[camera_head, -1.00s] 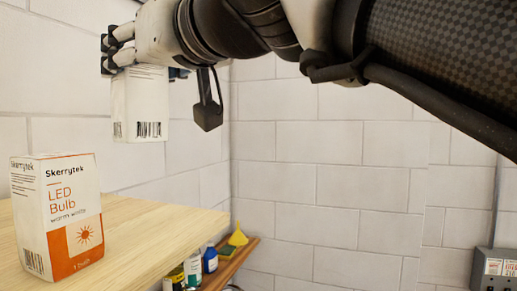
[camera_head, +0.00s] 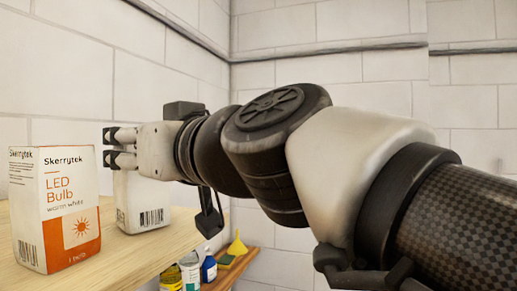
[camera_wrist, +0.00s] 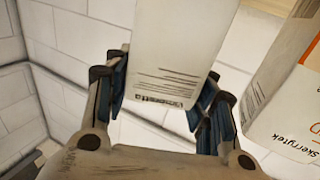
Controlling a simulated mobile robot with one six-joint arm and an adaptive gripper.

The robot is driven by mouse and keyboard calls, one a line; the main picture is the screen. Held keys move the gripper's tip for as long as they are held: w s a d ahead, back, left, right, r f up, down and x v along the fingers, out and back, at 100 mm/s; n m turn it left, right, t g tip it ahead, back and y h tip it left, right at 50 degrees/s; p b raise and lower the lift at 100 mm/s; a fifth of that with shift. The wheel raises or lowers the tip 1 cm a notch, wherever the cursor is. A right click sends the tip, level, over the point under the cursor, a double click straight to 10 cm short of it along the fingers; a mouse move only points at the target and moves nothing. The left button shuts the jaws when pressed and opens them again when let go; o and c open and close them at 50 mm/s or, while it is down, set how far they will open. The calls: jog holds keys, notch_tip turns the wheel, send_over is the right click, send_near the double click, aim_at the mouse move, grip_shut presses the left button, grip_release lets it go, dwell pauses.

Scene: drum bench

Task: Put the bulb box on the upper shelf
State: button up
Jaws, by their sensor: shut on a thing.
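My gripper (camera_head: 110,148) is shut on a mostly white box (camera_head: 142,203) with a barcode near its lower edge. The gripper holds it by its upper part, and the box is upright. In the wrist view the same box (camera_wrist: 180,45) sits between the two fingers. The box is at the upper shelf's light wood surface (camera_head: 142,250); I cannot tell whether its base touches. An orange and white Skerrytek LED Bulb box (camera_head: 60,200) stands upright on this shelf, left of the held box and nearer the camera. It also shows in the wrist view (camera_wrist: 290,110).
A lower shelf (camera_head: 232,268) holds several bottles, including a blue one (camera_head: 209,268), and a yellow funnel (camera_head: 237,247). A white block wall (camera_head: 60,70) stands behind the upper shelf. My arm hides much of the right side.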

jog(key=shift+f+b, duration=0.2)
jog(key=shift+b, duration=0.15)
jog(key=o, duration=1.1)
jog(key=shift+o, duration=0.2)
jog(key=shift+r, duration=0.15)
